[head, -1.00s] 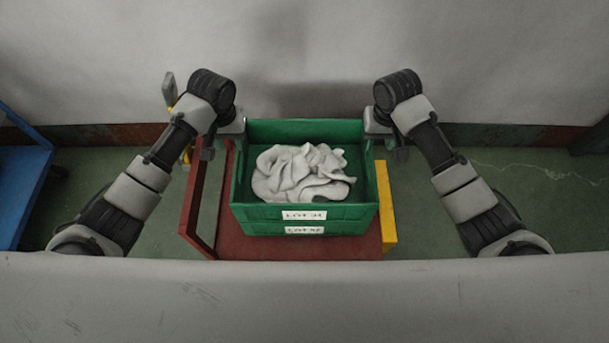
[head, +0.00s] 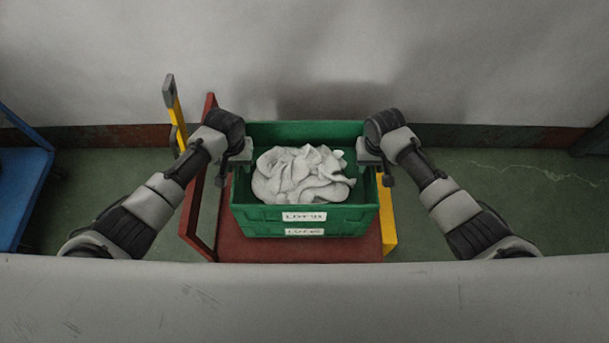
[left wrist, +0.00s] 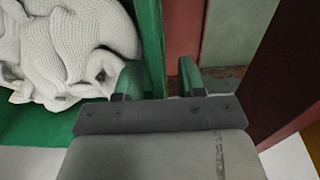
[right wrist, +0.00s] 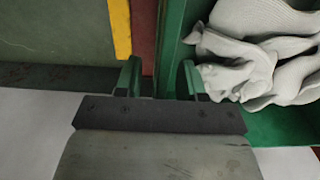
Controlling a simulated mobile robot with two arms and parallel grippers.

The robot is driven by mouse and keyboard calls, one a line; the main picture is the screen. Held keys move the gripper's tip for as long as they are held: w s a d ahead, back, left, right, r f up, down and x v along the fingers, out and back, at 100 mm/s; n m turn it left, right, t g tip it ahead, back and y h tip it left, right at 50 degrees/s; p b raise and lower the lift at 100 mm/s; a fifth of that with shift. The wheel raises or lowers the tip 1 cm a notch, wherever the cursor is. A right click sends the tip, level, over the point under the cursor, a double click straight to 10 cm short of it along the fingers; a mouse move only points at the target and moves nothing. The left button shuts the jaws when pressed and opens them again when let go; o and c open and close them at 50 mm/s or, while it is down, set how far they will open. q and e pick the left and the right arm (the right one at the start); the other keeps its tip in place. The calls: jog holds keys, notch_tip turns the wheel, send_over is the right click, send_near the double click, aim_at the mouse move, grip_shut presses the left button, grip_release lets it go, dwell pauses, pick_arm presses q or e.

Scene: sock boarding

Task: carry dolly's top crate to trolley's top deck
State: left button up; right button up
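The top green crate (head: 345,214) holds a heap of white knitted socks (head: 300,175). It sits on a lower green crate (head: 345,230), of which only a strip and label show, on the red dolly (head: 230,247). My left gripper (head: 238,163) is at the top crate's left wall; in the left wrist view its open fingers (left wrist: 160,80) stand either side of the wall. My right gripper (head: 371,160) is at the right wall; in the right wrist view its open fingers (right wrist: 159,78) stand either side of that wall. Neither is visibly clamped.
A blue deck (head: 22,185), perhaps the trolley, is partly cut off at the left edge. The dolly has a red upright frame (head: 197,200) on its left. A yellow post (head: 173,105) stands behind it. Green floor is free at right. A grey wall is behind.

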pick_arm(q)
jog(key=shift+f, duration=0.2)
pick_arm(e)
jog(key=shift+f, duration=0.2)
pick_arm(q)
grip_shut()
pick_arm(e)
grip_shut()
pick_arm(q)
jog(key=shift+r, duration=0.1)
pick_arm(e)
jog(key=shift+r, duration=0.1)
dwell(0.8)
